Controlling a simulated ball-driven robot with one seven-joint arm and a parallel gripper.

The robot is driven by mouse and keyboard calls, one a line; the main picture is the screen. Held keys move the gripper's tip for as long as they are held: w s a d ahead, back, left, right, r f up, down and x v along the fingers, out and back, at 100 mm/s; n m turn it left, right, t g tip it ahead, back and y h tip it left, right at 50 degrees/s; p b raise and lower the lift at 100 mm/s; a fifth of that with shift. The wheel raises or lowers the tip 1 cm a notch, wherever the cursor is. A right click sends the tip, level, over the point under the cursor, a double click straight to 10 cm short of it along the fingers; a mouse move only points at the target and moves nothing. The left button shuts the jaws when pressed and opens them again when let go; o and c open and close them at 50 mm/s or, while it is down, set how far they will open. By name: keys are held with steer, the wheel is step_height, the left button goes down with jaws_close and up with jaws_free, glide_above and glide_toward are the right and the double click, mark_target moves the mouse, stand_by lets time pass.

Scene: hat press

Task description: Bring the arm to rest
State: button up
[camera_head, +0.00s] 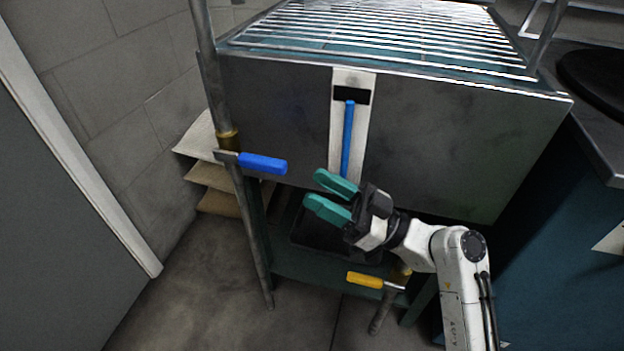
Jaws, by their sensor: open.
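My gripper (318,190) has teal fingers that stand apart with nothing between them. It points to the left, in front of the lower part of the dark metal press box (270,110). My white arm comes in from the lower right and is bent at the elbow. A blue upright handle or strip (347,135) on a pale plate is above and right of the fingertips. A blue-handled lever (262,163) on the left post is left of the fingers. Whether the fingers touch anything cannot be told.
A yellow-handled lever (365,280) sits below my gripper. A wire rack (390,25) tops the box. Stacked tan sheets (215,177) are at the left by the block wall. A teal cabinet (550,240) stands at the right. The floor (215,290) at the lower left is clear.

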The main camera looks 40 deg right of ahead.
steer(key=s+a+f+m+g+h, duration=0.1)
steer(key=s+a+f+g+h, duration=0.1)
steer(key=f+g, duration=0.35)
steer(key=s+a+f+m+g+h, duration=0.1)
steer(key=s+a+f+g+h, duration=0.15)
steer(key=f, duration=0.65)
steer(key=s+a+f+m+g+h, duration=0.1)
steer(key=s+a+f+g, duration=0.15)
steer(key=f, duration=0.55)
steer(key=s+d+f+m+g+h, duration=0.2)
steer(key=s+d+f+g+h, duration=0.15)
steer(key=s, duration=0.35)
steer(key=s+d+f+m+g+h, duration=0.25)
steer(key=s+d+g+h, duration=0.2)
steer(key=s, duration=0.25)
step_height(320, 180, up, 37)
steer(key=p, duration=3.7)
steer(key=shift+d+r+t, duration=0.2)
steer(key=shift+t, duration=0.25)
